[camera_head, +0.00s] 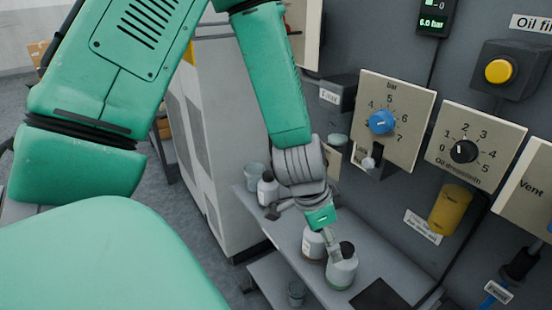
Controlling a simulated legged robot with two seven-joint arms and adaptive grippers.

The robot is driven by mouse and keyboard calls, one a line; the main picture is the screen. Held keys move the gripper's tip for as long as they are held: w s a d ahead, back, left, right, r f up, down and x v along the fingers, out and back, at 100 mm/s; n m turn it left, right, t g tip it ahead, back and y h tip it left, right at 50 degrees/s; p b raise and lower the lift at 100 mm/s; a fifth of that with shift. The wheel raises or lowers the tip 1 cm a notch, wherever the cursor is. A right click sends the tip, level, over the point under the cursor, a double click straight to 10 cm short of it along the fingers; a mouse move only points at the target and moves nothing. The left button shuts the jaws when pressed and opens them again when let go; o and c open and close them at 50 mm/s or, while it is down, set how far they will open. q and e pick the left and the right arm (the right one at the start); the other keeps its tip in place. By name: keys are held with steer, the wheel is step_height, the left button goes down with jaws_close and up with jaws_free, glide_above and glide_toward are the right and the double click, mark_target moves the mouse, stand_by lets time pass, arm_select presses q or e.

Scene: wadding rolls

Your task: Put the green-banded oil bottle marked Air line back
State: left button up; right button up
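My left gripper (335,248) reaches down over the grey shelf, with its finger end against the neck of a pale bottle (342,272). That bottle has a dark cap and a greenish band near its base; its marking is not readable. It appears upright on or just above the shelf. The far finger is hidden, so its grip is unclear. A second bottle (312,245) with a reddish band stands right behind and left. My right gripper is not in view.
The shelf (400,268) runs along a grey panel with a blue knob (381,122), a black knob (464,151) and a yellow button (499,71). A grey cup (255,174) stands at the shelf's far end. A dark square (379,296) lies at the front. A jar (297,292) stands lower.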

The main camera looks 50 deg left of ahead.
arm_select(q)
steer(key=s+d+f+n+g+y, duration=0.1)
steer(key=s+f+n, duration=0.3)
steer(key=s+f, duration=1.3)
step_height(320, 180, down, 2)
steer(key=shift+s+d+f+g+y, duration=0.25)
steer(key=shift+s+g+y, duration=0.1)
steer(key=shift+g, duration=0.45)
